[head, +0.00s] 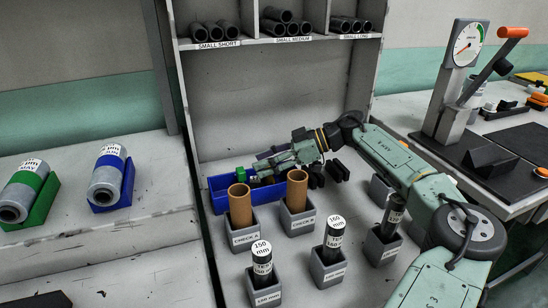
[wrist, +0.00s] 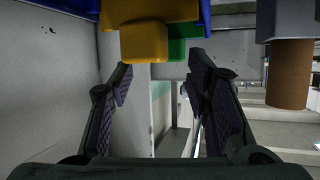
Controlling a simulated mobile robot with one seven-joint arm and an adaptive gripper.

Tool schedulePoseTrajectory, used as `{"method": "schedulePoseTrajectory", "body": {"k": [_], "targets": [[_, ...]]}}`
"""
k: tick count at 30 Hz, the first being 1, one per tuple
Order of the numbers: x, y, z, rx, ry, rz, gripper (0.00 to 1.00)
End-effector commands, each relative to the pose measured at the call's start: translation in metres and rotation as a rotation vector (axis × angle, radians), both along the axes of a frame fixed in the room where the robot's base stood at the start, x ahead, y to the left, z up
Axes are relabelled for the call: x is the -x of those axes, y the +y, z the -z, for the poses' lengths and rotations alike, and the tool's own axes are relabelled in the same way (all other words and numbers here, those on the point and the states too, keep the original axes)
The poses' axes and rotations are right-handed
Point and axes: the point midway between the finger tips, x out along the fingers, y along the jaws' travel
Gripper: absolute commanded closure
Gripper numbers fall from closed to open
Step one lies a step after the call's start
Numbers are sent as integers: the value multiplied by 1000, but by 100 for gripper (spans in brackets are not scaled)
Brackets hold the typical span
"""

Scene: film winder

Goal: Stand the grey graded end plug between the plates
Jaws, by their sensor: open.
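I cannot pick out the grey graded end plug for certain in either view. The blue bin (head: 219,199) holds small parts partly hidden by my gripper, including a green part (head: 241,174). In the wrist view a yellow part (wrist: 144,42) and a green part (wrist: 180,48) show at the edge of the blue bin (wrist: 205,14). My gripper (head: 258,163) is at the bin, pointing left. In the wrist view its fingers (wrist: 162,78) are spread, with nothing between them. I cannot tell which surfaces are the plates; a gauge press (head: 455,90) stands at the right.
Brown tubes (head: 240,205) (head: 297,190) stand in grey holders just in front of the bin. Several black labelled tubes (head: 334,238) stand in holders nearer. Film rolls (head: 106,180) lie in cradles at left. A shelf of dark tubes (head: 284,38) is above.

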Motion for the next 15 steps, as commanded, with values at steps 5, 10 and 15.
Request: {"method": "schedulePoseTrajectory", "body": {"k": [5,10,15], "targets": [[-1,-12,-14,0,-2,5,56],[-1,-48,-29,0,-2,5,56],[0,-80,-44,0,-2,1,56]]}}
